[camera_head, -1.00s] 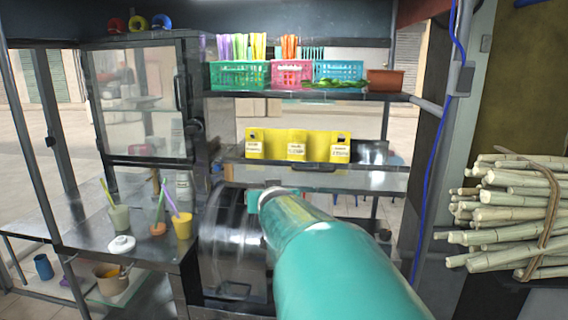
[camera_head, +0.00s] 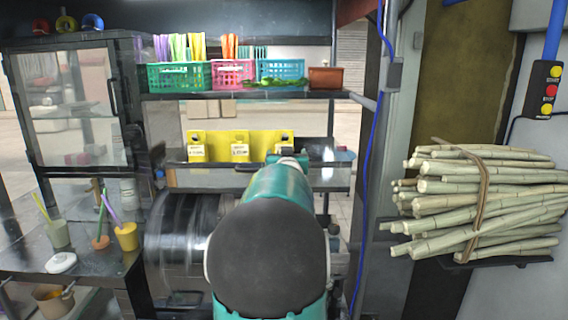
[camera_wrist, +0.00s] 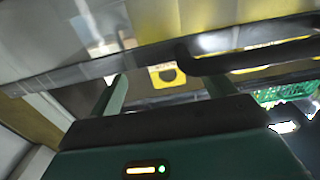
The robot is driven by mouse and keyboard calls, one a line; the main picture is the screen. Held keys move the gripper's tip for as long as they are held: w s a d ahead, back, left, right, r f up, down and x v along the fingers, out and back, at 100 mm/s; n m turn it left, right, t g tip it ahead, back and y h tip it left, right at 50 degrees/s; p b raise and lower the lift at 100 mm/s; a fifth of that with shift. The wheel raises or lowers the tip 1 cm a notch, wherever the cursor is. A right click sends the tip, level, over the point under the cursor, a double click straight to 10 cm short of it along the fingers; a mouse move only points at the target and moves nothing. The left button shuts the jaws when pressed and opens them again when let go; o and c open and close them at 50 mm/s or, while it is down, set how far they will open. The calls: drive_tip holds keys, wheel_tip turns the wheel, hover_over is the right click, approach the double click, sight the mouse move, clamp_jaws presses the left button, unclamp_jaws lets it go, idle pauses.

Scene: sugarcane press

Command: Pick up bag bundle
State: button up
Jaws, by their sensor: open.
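A row of yellow bundles with white labels (camera_head: 240,147) stands on the middle shelf of the stall; I take these for the bags, but cannot tell for sure. In the wrist view a yellow piece with a dark hole (camera_wrist: 167,75) shows between my fingers, beyond them and apart from them. More yellow shows above, behind a dark rail. My gripper (camera_wrist: 163,92) is open and empty, its two teal fingers spread. In the head view my teal arm reaches towards the shelf and mostly hides the gripper.
Teal and pink baskets (camera_head: 180,76) stand on the upper shelf. A metal drum (camera_head: 185,235) is below left, beside cups on a counter (camera_head: 95,260). A tied sugarcane stack (camera_head: 480,200) and a button box (camera_head: 547,90) are at right. A dark rail (camera_wrist: 130,55) crosses near my fingers.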

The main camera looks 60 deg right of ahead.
drive_tip(key=x, duration=0.5)
drive_tip(key=shift+w+a, duration=0.1)
drive_tip(key=shift+w, duration=0.2)
drive_tip(key=shift+c, duration=0.2)
drive_tip(key=c, duration=1)
